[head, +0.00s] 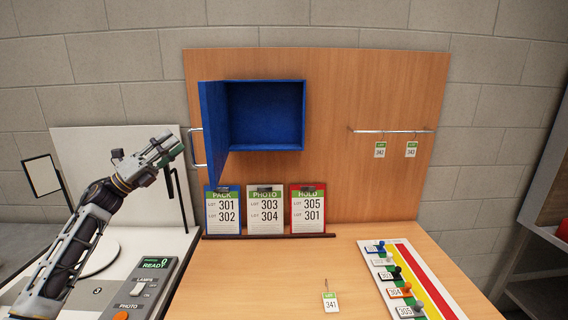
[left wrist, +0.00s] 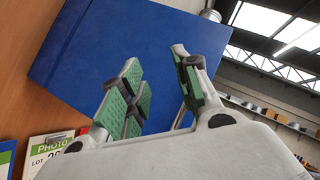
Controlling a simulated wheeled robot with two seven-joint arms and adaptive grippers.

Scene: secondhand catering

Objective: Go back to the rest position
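My left gripper (head: 172,147) is raised at the left of the head view, just left of the open door of the blue cabinet. In the left wrist view its green-padded fingers (left wrist: 158,85) stand apart with nothing seen held between them. The blue cabinet (head: 266,116) on the wooden back panel is open and looks empty. Its door (head: 213,125) swings out to the left and has a metal handle (head: 196,148) close to my fingertips; contact cannot be told. The door fills much of the left wrist view (left wrist: 110,50). My right gripper is not in view.
Clipboards marked PACK (head: 223,212), PHOTO (head: 265,212) and HOLD (head: 308,212) stand below the cabinet. Two tags hang on a rod (head: 392,131). Tag 341 (head: 330,302) lies on the table. A striped board (head: 412,285) with pegs and tags is at right. A control box (head: 146,285) stands at left.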

